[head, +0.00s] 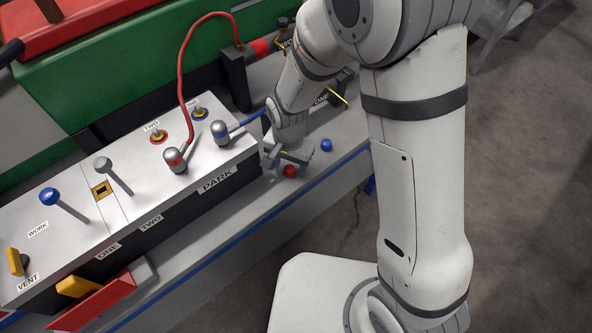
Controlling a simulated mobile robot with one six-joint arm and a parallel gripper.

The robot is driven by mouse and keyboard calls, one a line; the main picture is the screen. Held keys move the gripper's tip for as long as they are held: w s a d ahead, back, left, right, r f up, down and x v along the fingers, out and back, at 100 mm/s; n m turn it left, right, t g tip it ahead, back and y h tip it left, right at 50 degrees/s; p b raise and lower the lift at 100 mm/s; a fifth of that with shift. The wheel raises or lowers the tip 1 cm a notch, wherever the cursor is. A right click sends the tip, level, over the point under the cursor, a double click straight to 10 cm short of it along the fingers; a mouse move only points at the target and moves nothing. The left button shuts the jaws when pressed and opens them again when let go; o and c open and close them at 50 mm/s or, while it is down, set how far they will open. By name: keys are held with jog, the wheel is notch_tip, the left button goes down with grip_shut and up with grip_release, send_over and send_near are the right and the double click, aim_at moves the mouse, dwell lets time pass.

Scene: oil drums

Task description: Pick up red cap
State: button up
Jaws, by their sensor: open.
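The small round red cap (290,171) sits on the grey ledge in front of the control box, near the PARK label. My gripper (287,161) points down just above and beside the red cap, with its jaws open. The cap shows just below the jaws in the picture. I cannot tell whether a finger touches it.
A blue cap (326,145) sits on the ledge right of my gripper. The control box (217,180) with levers and plugs stands close on the left. A red hose (180,85) arches above it.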

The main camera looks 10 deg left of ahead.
jog(key=shift+f, duration=0.25)
jog(key=shift+c, duration=0.4)
jog(key=c, duration=0.9)
jog(key=shift+c, duration=0.2)
